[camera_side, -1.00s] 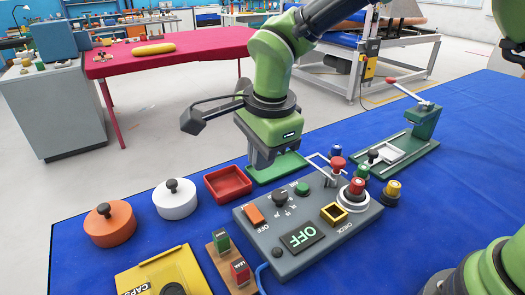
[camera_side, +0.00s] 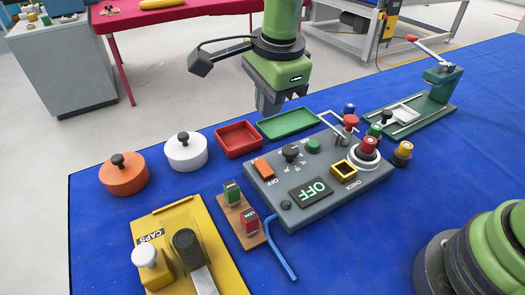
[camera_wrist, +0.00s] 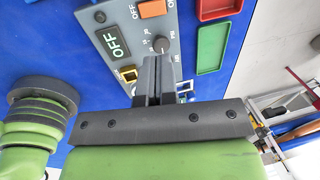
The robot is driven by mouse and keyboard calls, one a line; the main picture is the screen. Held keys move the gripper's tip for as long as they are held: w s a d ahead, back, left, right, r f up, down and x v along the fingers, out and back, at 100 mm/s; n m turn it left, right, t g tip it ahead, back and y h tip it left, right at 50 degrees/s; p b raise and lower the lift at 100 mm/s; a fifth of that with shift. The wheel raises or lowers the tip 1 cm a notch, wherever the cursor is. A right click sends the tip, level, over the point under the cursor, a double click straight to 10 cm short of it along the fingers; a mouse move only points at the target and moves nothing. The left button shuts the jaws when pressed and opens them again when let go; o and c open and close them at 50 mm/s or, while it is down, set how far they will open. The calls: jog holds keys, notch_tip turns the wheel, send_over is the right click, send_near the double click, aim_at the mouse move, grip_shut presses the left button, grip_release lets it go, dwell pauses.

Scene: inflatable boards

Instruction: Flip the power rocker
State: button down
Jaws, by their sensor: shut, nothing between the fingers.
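The power rocker is an orange switch (camera_side: 263,168) at the back left corner of the grey control panel (camera_side: 349,199), with an OFF label beside it. It also shows in the wrist view as an orange block (camera_wrist: 152,8) at the top edge. My gripper (camera_side: 268,113) hangs pointing down behind the panel, apart from the rocker, near the green tray. In the wrist view its fingers (camera_wrist: 157,76) are together and empty, overlapping the panel near the dark knob.
A green tray (camera_side: 312,116) and a red tray (camera_side: 257,137) lie behind the panel. White (camera_side: 186,160) and orange (camera_side: 124,184) lidded pots stand left.

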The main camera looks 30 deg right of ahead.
aim_at(264, 167)
jog(key=f, duration=0.4)
jog(key=w+f, duration=0.1)
jog(key=f, duration=0.4)
jog(key=w+f, duration=0.1)
jog(key=f, duration=0.3)
jog(key=shift+w+f, duration=0.2)
jog(key=shift+w+f, duration=0.1)
jog(key=shift+f, duration=0.1)
jog(key=shift+s+r, duration=0.15)
jog(key=shift+s, duration=0.7)
jog(key=shift+r, duration=0.1)
notch_tip(264, 167, up, 14)
jog(key=s, duration=0.2)
jog(key=shift+s, duration=0.2)
jog(key=shift+w+f, duration=0.1)
jog(key=shift+f, duration=0.1)
